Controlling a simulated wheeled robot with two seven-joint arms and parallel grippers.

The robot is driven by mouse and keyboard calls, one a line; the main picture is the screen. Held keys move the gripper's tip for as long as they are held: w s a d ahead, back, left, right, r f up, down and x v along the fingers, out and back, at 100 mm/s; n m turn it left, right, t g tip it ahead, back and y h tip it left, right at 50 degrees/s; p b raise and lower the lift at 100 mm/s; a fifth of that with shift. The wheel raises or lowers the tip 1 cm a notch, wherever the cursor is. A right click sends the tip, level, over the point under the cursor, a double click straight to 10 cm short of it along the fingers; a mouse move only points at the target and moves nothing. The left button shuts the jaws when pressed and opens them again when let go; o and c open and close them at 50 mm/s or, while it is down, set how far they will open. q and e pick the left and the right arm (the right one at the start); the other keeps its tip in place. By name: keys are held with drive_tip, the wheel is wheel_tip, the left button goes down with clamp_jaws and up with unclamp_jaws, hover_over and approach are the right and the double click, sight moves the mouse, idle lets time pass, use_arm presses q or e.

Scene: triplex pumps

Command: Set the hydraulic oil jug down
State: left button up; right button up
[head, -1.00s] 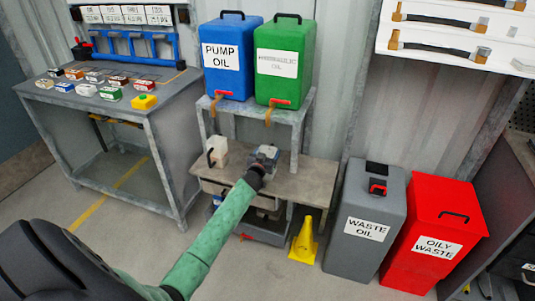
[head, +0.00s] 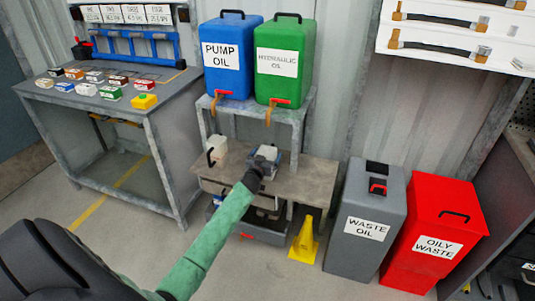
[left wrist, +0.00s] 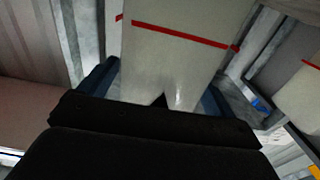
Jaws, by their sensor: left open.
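The hydraulic oil jug (left wrist: 180,60) is pale with a red line around it. In the left wrist view it stands between the two blue fingers of my left gripper (left wrist: 158,98), which is open around it. In the head view my left gripper (head: 266,153) is at the grey bench shelf (head: 307,180), below the green hydraulic oil tank (head: 284,62). There the gripper mostly hides the jug. Whether the fingers touch the jug's sides I cannot tell. My right gripper is not in view.
Another pale jug (head: 213,152) with a dark handle stands left of my gripper. The blue pump oil tank (head: 230,55) sits above. A yellow cone (head: 304,243), a grey waste oil bin (head: 365,215) and a red oily waste bin (head: 433,232) stand on the floor to the right.

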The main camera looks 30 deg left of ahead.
use_arm(q)
drive_tip(key=v, duration=1)
drive_tip(key=shift+b, duration=0.3)
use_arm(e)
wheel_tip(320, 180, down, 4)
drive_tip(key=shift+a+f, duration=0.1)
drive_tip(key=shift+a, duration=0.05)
use_arm(q)
drive_tip(key=s+d+f+g+h, duration=0.1)
drive_tip(key=s+d+f+g, duration=0.1)
drive_tip(key=s+d+f, duration=0.4)
drive_tip(key=s+d+f+g+h, duration=0.1)
drive_tip(key=s+d+f+g, duration=0.1)
drive_tip(key=s+d+f, duration=0.45)
drive_tip(key=s+d+f+m+g+h, duration=0.2)
drive_tip(key=s+d+f+g+h, duration=0.1)
drive_tip(key=s+d, duration=1)
drive_tip(key=s+d+f+m+g+h, duration=0.3)
drive_tip(key=s+d+g, duration=0.2)
drive_tip(key=s+d, duration=0.9)
drive_tip(key=d, duration=0.4)
drive_tip(key=shift+s+d+g, duration=0.3)
drive_tip(key=shift+d, duration=0.1)
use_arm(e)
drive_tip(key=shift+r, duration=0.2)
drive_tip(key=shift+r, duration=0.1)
